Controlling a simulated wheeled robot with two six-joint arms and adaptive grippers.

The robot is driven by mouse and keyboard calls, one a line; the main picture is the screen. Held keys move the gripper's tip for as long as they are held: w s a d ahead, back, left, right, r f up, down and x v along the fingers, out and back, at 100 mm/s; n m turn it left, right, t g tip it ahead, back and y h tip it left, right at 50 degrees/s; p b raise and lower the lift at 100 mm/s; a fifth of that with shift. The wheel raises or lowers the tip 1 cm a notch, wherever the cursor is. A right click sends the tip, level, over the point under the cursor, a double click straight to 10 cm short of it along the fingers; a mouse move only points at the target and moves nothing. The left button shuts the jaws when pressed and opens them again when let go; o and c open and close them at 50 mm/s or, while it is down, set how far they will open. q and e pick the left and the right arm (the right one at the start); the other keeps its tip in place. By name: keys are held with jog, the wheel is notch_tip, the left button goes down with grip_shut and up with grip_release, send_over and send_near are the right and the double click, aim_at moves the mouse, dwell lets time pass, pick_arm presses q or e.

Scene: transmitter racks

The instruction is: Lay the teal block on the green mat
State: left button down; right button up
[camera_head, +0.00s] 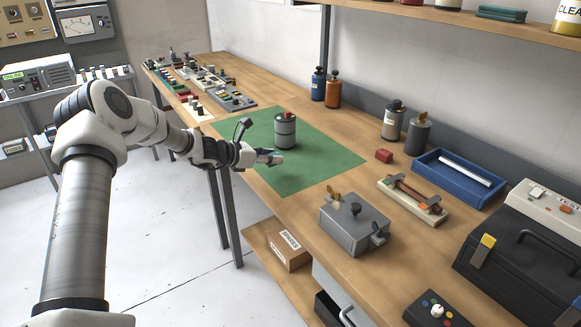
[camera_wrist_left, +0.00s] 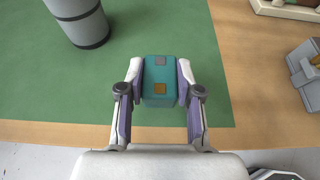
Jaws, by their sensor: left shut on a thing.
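The teal block (camera_wrist_left: 160,80) is between the two fingers of my left gripper (camera_wrist_left: 159,85), with a finger against each side. The green mat (camera_head: 321,155) lies on the wooden bench and also fills much of the left wrist view (camera_wrist_left: 120,20). My left gripper (camera_head: 277,158) is over the near part of the mat in the head view, where the block is mostly hidden. Whether the block touches the mat cannot be told. My right gripper is in neither view.
A grey cylinder (camera_head: 285,132) with a red top stands on the mat, just beyond my left gripper. A grey metal box (camera_head: 353,224) and a red block (camera_head: 384,156) are right of the mat. The mat's right part is clear.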

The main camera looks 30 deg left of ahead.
pick_arm(q)
send_over(292, 176)
jog(key=shift+s+a+f, duration=0.15)
jog(key=shift+s, duration=0.1)
jog(key=f, duration=0.1)
jog(key=f+p, duration=0.1)
jog(key=f, duration=0.1)
jog(key=shift+w+d+f, duration=0.15)
jog(key=shift+d+f, duration=0.05)
jog(key=shift+w+f, duration=0.1)
jog(key=shift+f, duration=0.25)
jog(key=c, duration=0.8)
grip_release()
